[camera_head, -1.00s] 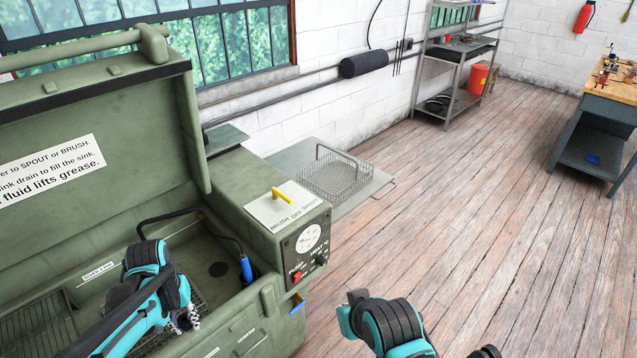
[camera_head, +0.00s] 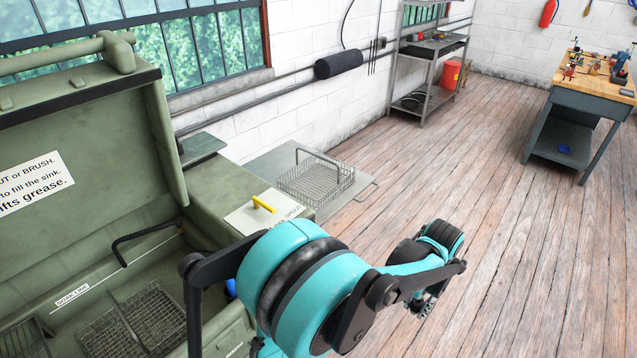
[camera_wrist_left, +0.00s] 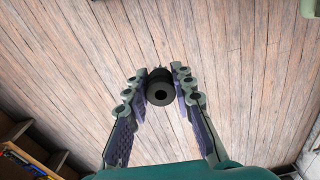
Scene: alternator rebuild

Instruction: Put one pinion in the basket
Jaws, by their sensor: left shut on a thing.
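My left gripper (camera_head: 427,303) hangs over the wooden floor at the right of the parts washer in the head view, pointing down. In the left wrist view the fingers (camera_wrist_left: 160,92) are shut on a dark, round pinion (camera_wrist_left: 160,88) with a hole in its end. The pinion cannot be made out clearly in the head view. A wire basket (camera_head: 318,187) with a raised handle stands on a grey metal side shelf, beyond and left of the gripper. The basket looks empty. My right gripper is not in view.
The green parts washer (camera_head: 205,190) stands open at the left, with wire trays (camera_head: 150,318) in its sink. A yellow lever (camera_head: 263,204) rises from its control box near the basket. A metal rack (camera_head: 430,70) and a workbench (camera_head: 590,95) stand farther back. The floor between is clear.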

